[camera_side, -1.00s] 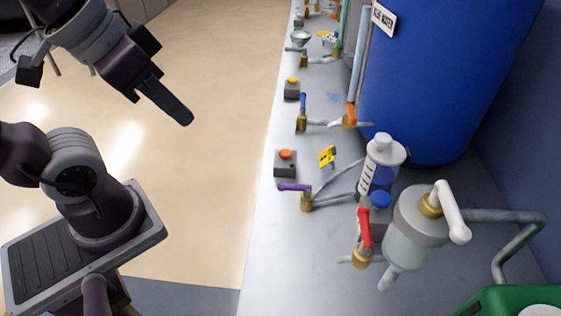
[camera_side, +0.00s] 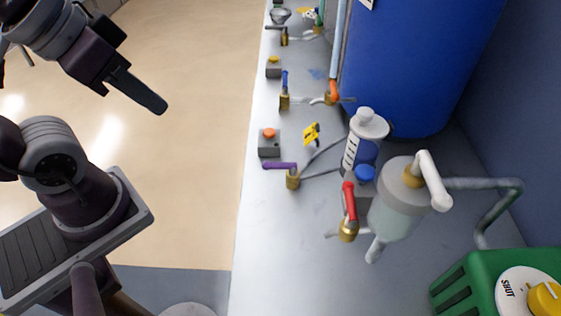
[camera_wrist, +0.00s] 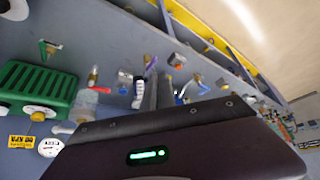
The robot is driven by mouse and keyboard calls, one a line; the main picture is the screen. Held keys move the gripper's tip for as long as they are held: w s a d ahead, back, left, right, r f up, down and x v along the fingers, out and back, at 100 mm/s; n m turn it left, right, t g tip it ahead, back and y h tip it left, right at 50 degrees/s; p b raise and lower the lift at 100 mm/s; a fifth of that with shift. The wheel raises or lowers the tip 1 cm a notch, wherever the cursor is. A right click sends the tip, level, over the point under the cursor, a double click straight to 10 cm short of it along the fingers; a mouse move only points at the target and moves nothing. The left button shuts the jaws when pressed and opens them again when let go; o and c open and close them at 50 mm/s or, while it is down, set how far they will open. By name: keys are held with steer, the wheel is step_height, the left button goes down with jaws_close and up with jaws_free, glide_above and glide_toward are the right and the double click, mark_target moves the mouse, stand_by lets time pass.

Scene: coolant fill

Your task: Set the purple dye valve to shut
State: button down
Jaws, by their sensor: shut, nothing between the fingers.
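The purple dye valve has a purple lever (camera_side: 280,166) on a brass body (camera_side: 293,180), near the bench's left edge in the side view. The lever points left, toward that edge, and a grey pipe runs right from the body. My gripper (camera_side: 162,107) is shut and empty, in the air over the floor, left of the bench and apart from the valve. In the wrist view my gripper's fingers (camera_wrist: 158,93) point toward the bench fittings.
A grey box with an orange button (camera_side: 269,140) stands just behind the purple lever. A red-handled valve (camera_side: 349,202) and a clear cylinder (camera_side: 397,200) stand to the right. A blue tank (camera_side: 415,65) and a green box (camera_side: 470,280) flank them.

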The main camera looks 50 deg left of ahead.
stand_by(0.3)
steer(key=c, duration=2)
jaws_free()
steer(key=o, duration=0.7)
steer(key=w+m, duration=0.1)
steer(key=w, duration=0.1)
steer(key=w+m+g, duration=0.1)
steer(key=w, duration=0.2)
steer(key=w+d+f+m+g, duration=0.1)
steer(key=w, duration=0.1)
steer(key=shift+w+h, duration=0.3)
steer(key=shift+c, duration=0.2)
steer(key=m+g+h, duration=0.1)
steer(key=m+g, duration=0.4)
steer(key=m, duration=0.1)
glide_above(280, 168)
steer(key=a, duration=0.3)
step_height(280, 168, down, 15)
steer(key=f, duration=0.5)
steer(key=d+f, duration=0.1)
steer(key=f, duration=0.1)
steer(key=shift+w+f, duration=0.1)
steer(key=shift+f, duration=0.05)
steer(key=shift+d+f, duration=0.1)
steer(key=shift+f, duration=0.45)
jaws_close()
